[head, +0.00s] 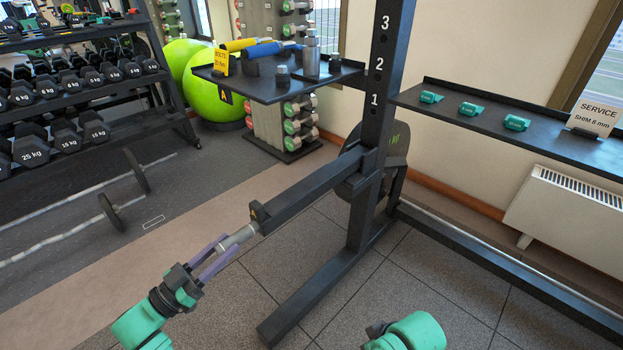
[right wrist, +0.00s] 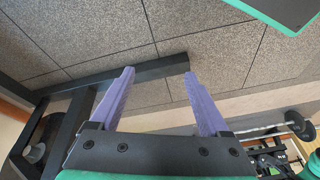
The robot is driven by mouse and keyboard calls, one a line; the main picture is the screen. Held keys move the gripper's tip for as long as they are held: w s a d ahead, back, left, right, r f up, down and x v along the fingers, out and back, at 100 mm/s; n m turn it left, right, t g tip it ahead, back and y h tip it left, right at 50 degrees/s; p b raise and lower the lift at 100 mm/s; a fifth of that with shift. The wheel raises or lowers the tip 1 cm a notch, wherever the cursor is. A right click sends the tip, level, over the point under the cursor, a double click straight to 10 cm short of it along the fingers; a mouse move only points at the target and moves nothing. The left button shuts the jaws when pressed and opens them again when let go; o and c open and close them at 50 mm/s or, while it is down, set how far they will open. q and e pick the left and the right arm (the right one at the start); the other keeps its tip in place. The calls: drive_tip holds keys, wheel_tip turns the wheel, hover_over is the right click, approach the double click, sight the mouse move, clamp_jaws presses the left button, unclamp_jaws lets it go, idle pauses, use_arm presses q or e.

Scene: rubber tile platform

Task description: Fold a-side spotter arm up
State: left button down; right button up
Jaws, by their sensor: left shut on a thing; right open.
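The a-side spotter arm (head: 312,188) is a dark square beam sticking out from the upright (head: 383,70) of the rack, below the number 1. It is roughly level.
Another shelf (head: 480,120) at right holds teal clips and a SERVICE card (head: 595,115). The rack's foot (head: 320,295) crosses the floor. Dumbbell racks and barbells are at left; the floor between is clear.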

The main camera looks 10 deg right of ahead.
use_arm(q)
wheel_tip(320, 180, up, 4)
drive_tip(key=shift+w+d+f+p, duration=0.1)
drive_tip(key=shift+f+p, duration=0.05)
drive_tip(key=shift+p, duration=0.75)
wheel_tip(320, 180, up, 4)
drive_tip(key=p, duration=0.3)
drive_tip(key=shift+w+d, duration=0.1)
drive_tip(key=shift+d, duration=0.05)
drive_tip(key=r+p, duration=0.3)
drive_tip(key=p, duration=0.1)
drive_tip(key=shift+w+d+r, duration=0.15)
drive_tip(key=shift+d+r, duration=0.1)
use_arm(e)
drive_tip(key=s+d+f+g, duration=0.1)
drive_tip(key=s+d+f, duration=0.2)
drive_tip(key=f, duration=0.5)
drive_tip(key=s+d+f+g+h, duration=0.1)
drive_tip(key=s+d+f, duration=0.2)
drive_tip(key=f, duration=0.5)
drive_tip(key=shift+s+m+h, duration=0.3)
drive_tip(key=shift+s+m, duration=0.1)
drive_tip(key=shift+s, duration=0.2)
